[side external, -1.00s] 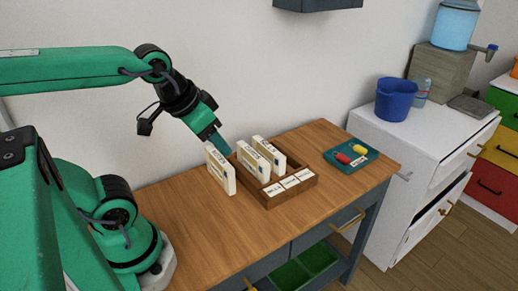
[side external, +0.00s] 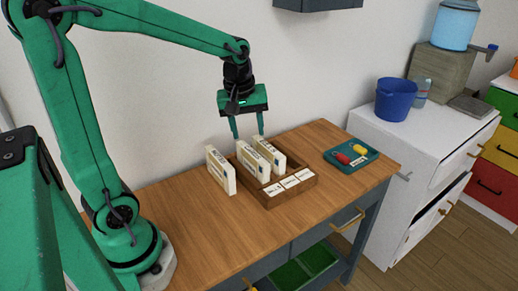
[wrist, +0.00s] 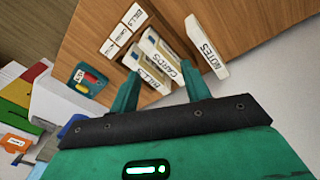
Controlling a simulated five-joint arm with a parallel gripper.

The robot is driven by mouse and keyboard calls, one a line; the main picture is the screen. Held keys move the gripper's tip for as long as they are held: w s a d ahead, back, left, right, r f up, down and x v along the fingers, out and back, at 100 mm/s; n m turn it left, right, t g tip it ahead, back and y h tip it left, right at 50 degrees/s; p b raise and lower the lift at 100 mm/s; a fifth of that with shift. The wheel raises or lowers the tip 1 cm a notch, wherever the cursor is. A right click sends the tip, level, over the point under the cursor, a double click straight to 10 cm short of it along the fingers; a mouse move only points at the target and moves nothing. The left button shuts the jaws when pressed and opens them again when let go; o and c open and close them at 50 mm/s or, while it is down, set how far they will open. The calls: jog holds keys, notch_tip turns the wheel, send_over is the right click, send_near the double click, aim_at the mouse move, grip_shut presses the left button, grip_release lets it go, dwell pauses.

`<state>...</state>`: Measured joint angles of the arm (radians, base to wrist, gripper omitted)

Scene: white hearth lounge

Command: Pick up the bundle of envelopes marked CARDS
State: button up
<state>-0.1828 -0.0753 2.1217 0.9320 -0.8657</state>
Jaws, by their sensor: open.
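The CARDS bundle (side external: 251,162) is a cream block of envelopes standing on edge in a wooden tray (side external: 292,196). Its label reads CARDS in the wrist view (wrist: 164,58). The BILLS bundle (wrist: 149,76) stands beside it in the tray, also seen in the side view (side external: 270,156). The NOTES bundle (side external: 220,171) stands on the table outside the tray, on its left; it also shows in the wrist view (wrist: 207,46). My gripper (side external: 249,137) is open and empty, pointing down above the back of the bundles. In the wrist view its fingers (wrist: 160,70) appear either side of CARDS and BILLS.
The tray has white labels (side external: 289,182) along one side. A teal dish (side external: 339,163) with a red and a yellow item sits at the table's right. The wall is close behind. The tabletop (side external: 215,230) in front is clear. A blue bucket (side external: 395,100) stands on the white cabinet.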

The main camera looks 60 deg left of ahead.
aim_at(252, 153)
jog(key=w+a+f+n, duration=0.1)
jog(key=f+n, duration=0.1)
jog(key=w+a+f+n+g, duration=0.1)
jog(key=w+a+f+n, duration=0.2)
jog(key=f+n, duration=0.1)
jog(key=shift+w+a+f+g, duration=0.35)
jog(key=shift+f+g, duration=0.05)
jog(key=shift+f, duration=0.1)
jog(key=shift+f, duration=1.2)
jog(key=shift+f, duration=0.1)
jog(key=shift+s+f, duration=0.2)
jog(key=shift+f, duration=2.3)
grip_shut()
